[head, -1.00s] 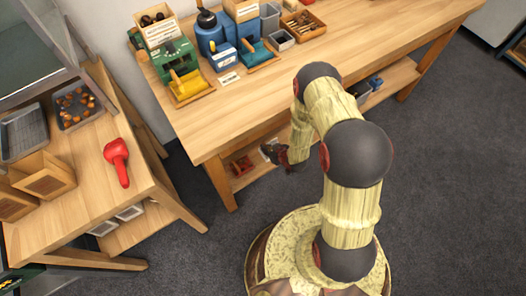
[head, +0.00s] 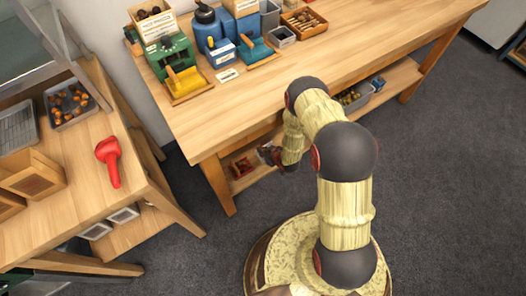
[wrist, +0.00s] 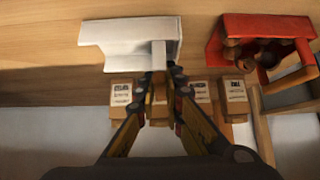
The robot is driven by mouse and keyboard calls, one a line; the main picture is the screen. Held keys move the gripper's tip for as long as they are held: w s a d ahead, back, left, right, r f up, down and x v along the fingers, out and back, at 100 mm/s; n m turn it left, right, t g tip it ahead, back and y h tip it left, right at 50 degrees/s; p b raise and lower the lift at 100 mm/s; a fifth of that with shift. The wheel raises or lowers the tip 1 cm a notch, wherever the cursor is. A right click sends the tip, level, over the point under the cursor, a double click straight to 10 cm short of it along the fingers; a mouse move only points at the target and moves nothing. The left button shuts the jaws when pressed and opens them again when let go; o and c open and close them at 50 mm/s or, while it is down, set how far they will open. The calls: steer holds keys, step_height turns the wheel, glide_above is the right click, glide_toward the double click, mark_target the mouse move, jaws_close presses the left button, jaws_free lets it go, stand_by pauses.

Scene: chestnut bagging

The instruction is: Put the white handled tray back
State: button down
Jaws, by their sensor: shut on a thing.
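The white handled tray (wrist: 120,42) is in the wrist view, at the upper left of centre, over or on a wooden surface. Its handle comes toward me, and my gripper (wrist: 160,74) is shut on it. In the head view my gripper (head: 270,156) is at the lower shelf of the long workbench, small and partly dark. The tray is hard to make out there. Whether the tray touches the wood is not clear.
A red handled tray (wrist: 262,28) with round brown things stands close right of the white one in the wrist view. Several labelled boxes (wrist: 234,97) are near my fingers. The bench top (head: 240,112) is above the lower shelf. A side table (head: 85,150) stands left.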

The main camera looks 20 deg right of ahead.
steer(key=shift+f, duration=0.1)
steer(key=c, duration=2)
jaws_free()
steer(key=shift+o, duration=0.5)
steer(key=shift+s+r, duration=0.1)
steer(key=shift+r, duration=0.1)
steer(key=p+v, duration=0.4)
steer(key=v, duration=0.7)
steer(key=shift+s+r+p, duration=0.25)
steer(key=shift+r+p, duration=0.05)
steer(key=shift+p, duration=0.1)
steer(key=shift+d, duration=0.1)
